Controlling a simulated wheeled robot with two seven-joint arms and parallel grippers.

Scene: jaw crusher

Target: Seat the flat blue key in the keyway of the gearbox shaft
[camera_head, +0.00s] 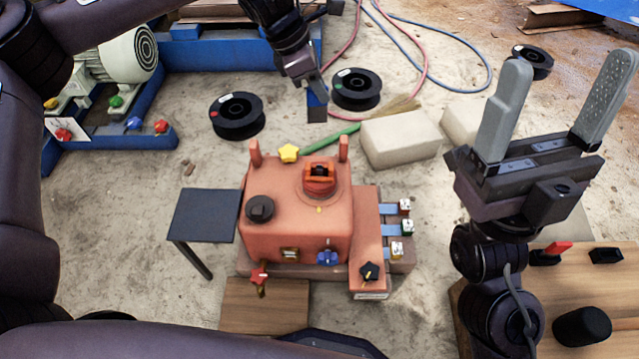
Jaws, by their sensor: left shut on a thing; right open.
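The orange-red gearbox (290,222) stands in the middle of the floor. Its short orange shaft (319,184) points up from the top, with a dark slot at its upper end that looks like the keyway. My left gripper (316,88) is above and beyond the gearbox, pointing down, shut on a small blue piece (316,99) that looks like the flat key. The gripper hides part of it, and a dark part shows just below. The piece is apart from the shaft. My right gripper (556,95) is open and empty at the right, fingers pointing up.
Black spools (237,115) and a pale block (400,138) lie behind the gearbox. A small dark table (203,215) stands at its left. A wooden board (615,262) with black parts is at lower right. A motor on a blue frame (160,138) is at upper left.

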